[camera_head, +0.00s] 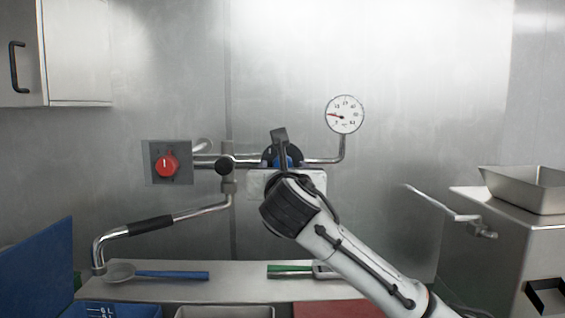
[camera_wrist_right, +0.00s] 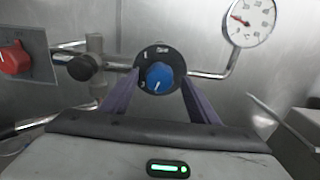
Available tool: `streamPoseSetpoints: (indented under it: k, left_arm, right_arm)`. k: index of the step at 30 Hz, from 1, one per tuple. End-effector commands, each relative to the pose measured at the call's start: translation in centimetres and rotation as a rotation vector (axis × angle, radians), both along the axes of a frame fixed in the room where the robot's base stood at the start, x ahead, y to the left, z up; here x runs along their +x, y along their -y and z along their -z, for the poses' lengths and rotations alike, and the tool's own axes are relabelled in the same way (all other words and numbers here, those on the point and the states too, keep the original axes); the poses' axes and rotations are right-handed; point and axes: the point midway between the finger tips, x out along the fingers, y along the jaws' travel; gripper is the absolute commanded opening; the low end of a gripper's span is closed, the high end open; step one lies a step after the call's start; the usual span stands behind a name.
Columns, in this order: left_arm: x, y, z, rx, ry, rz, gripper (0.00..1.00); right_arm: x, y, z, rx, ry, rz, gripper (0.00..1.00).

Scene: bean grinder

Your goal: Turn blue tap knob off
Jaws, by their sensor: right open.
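The blue tap knob (camera_wrist_right: 159,76) sits on a round black dial on the wall pipe, with a white pointer line on its face. In the head view the blue knob (camera_head: 283,161) is mostly hidden behind my right gripper (camera_head: 280,140). In the right wrist view my right gripper (camera_wrist_right: 160,85) is open, with one finger on each side of the dial. The fingers point at the knob, and I cannot tell whether they touch it. My left gripper is not in view.
A red knob (camera_head: 166,165) on a grey plate is left of the tap. A bent spout (camera_head: 165,223) hangs left. A shelf (camera_head: 235,285) below holds a blue-handled utensil (camera_head: 172,275) and a green-handled utensil (camera_head: 290,268).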

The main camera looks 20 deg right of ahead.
Motion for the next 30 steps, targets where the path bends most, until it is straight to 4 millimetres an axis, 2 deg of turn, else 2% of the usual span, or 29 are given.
streamPoseSetpoints:
  k: [6, 16, 17, 24, 30]
  left_arm:
    - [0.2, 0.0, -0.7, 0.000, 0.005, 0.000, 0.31]
    - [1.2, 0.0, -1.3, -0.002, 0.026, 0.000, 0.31]
    - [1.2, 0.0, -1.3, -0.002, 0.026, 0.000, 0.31]
    - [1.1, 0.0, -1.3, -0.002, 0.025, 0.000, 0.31]
    - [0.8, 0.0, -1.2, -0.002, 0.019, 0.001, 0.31]
  right_arm:
    - [2.3, 0.6, -0.1, 0.001, 0.000, 0.000, 0.55]
    - [2.7, 0.7, 0.0, 0.001, 0.001, -0.002, 0.55]
    - [2.7, 0.7, 0.0, 0.001, 0.001, -0.002, 0.53]
    - [2.6, 0.7, 0.0, 0.001, 0.001, -0.001, 0.14]
    - [2.6, 0.7, 0.0, 0.012, 0.003, -0.001, 0.14]
